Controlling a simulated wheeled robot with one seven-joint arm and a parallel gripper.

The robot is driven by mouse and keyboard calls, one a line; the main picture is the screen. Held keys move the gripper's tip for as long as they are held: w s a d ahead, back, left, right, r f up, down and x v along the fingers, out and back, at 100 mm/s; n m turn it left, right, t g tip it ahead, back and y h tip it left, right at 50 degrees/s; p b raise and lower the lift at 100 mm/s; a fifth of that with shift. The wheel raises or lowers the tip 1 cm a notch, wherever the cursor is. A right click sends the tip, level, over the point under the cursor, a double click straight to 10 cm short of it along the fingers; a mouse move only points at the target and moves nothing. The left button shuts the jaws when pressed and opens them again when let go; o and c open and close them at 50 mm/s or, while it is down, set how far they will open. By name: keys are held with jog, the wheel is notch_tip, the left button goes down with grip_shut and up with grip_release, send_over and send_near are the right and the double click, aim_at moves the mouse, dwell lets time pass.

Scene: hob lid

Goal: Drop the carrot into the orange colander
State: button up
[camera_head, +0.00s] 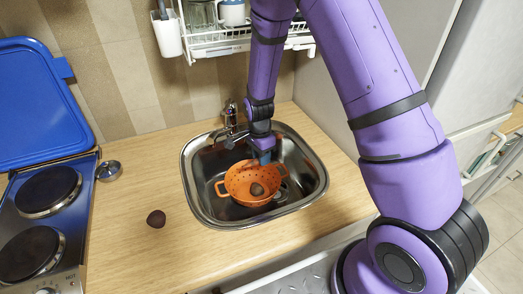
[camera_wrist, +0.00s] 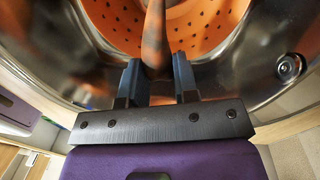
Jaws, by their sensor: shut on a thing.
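The orange colander (camera_head: 234,184) stands in the metal sink, and a dark brown roundish thing (camera_head: 257,189) shows inside it. My gripper (camera_head: 264,158) points down over the back part of the colander. In the wrist view my gripper (camera_wrist: 157,76) is shut on the carrot (camera_wrist: 155,38), a long brownish-orange thing between the two fingers. The carrot extends over the colander's perforated inside (camera_wrist: 203,28). In the head view the carrot is too small to make out clearly against the colander.
The sink (camera_head: 198,205) surrounds the colander, with a tap (camera_head: 229,113) behind it. Another dark roundish thing (camera_head: 156,218) and a small metal bowl (camera_head: 109,170) are on the wooden counter. A hob (camera_head: 47,190) with a raised blue lid (camera_head: 30,105) stands left. A dish rack (camera_head: 215,38) hangs above.

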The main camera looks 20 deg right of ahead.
jog(key=shift+f, duration=0.35)
jog(key=o, duration=1)
jog(key=r, duration=0.7)
jog(key=shift+w+a+r, duration=0.15)
jog(key=shift+w+r, duration=0.1)
jog(key=shift+w, duration=0.05)
